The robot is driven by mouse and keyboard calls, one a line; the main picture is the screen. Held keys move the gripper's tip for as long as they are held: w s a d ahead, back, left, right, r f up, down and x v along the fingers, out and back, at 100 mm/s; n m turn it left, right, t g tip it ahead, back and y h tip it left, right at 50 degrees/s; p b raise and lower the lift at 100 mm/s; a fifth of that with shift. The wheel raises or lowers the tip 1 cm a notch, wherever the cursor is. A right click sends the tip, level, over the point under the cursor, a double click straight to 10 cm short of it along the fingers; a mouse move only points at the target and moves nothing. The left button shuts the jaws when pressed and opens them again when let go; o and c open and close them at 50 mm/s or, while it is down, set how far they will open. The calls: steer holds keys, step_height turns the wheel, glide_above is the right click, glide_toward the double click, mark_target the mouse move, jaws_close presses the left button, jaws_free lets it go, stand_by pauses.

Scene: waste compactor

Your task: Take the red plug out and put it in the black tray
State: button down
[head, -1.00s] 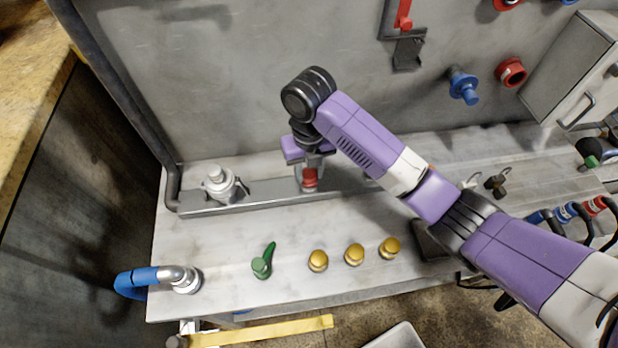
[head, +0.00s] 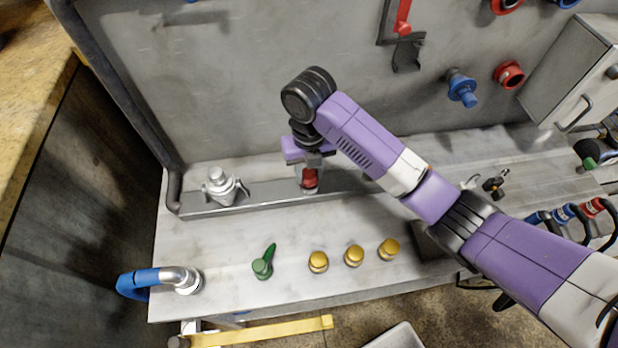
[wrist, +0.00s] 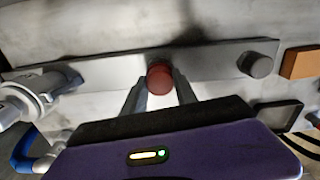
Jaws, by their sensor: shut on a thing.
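The red plug (head: 310,179) sits at the metal rail along the back of the bench. My gripper (head: 310,184) points down over it and is shut on it, one finger on each side. In the wrist view the red plug (wrist: 159,76) shows as a round red end between the two fingertips. The plug's lower part is hidden, so I cannot tell if it is still seated. The black tray (head: 428,245) lies on the bench to the right, partly hidden behind my arm. It also shows in the wrist view as a dark square (wrist: 279,115).
A silver valve (head: 222,187) stands at the rail's left end. A green lever (head: 263,264) and three yellow knobs (head: 354,255) stand on the front of the bench. A blue-handled pipe (head: 160,279) is at the front left. A grey wall rises behind the rail.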

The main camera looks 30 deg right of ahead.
mark_target(309, 172)
steer(key=shift+r, duration=0.1)
steer(key=shift+r+p, duration=0.8)
steer(key=shift+r, duration=1.55)
steer(key=shift+r, duration=0.1)
